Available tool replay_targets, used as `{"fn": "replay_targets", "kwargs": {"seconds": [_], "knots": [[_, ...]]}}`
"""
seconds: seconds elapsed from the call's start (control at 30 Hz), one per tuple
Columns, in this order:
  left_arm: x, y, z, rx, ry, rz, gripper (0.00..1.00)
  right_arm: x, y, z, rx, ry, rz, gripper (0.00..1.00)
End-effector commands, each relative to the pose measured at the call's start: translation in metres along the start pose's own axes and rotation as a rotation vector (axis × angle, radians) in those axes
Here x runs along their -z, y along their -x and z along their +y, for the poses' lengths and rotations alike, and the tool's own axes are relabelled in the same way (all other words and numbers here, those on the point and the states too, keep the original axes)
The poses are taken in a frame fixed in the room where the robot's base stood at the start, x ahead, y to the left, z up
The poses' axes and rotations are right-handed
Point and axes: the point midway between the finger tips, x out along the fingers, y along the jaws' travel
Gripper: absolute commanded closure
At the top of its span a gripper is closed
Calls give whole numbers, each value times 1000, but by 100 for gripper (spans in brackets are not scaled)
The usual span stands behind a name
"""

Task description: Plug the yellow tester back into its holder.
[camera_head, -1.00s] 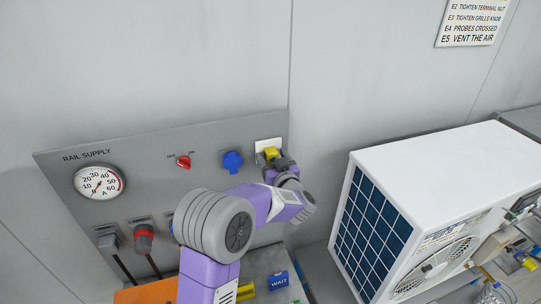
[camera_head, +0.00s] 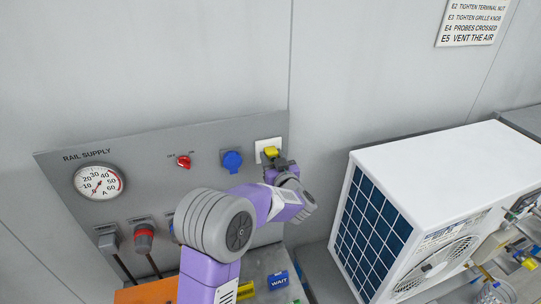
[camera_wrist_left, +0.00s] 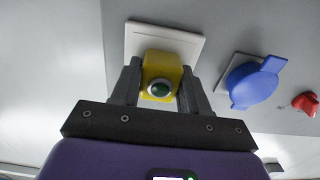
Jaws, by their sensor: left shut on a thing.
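The yellow tester (camera_head: 270,151) is gripped by my left gripper (camera_head: 274,158) in front of a white square wall plate (camera_head: 262,146), its holder, at the right end of the grey panel. In the left wrist view the tester (camera_wrist_left: 162,67) is between the two grey fingers of the gripper (camera_wrist_left: 160,88), with a round green button facing me. Its back end overlaps the lower part of the white plate (camera_wrist_left: 140,38). I cannot tell whether it touches the plate or is seated in it. My right gripper is out of view.
A blue covered socket (camera_head: 232,161) and a red switch (camera_head: 184,161) are left of the plate. A gauge (camera_head: 99,182) is at far left. A blue WAIT block (camera_head: 279,281) lies below, and a large white unit (camera_head: 440,190) stands to the right.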

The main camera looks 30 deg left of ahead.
Motion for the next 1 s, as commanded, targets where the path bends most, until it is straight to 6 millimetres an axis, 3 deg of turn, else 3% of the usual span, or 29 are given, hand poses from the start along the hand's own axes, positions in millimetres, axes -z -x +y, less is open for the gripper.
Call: {"fn": "replay_targets", "kwargs": {"seconds": [0.1, 1.0], "knots": [[0, 0, 0, 0, 0, 0, 100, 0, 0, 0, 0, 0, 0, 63], [0, 31, 0, 0, 0, 1, 100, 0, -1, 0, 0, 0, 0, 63]]}}
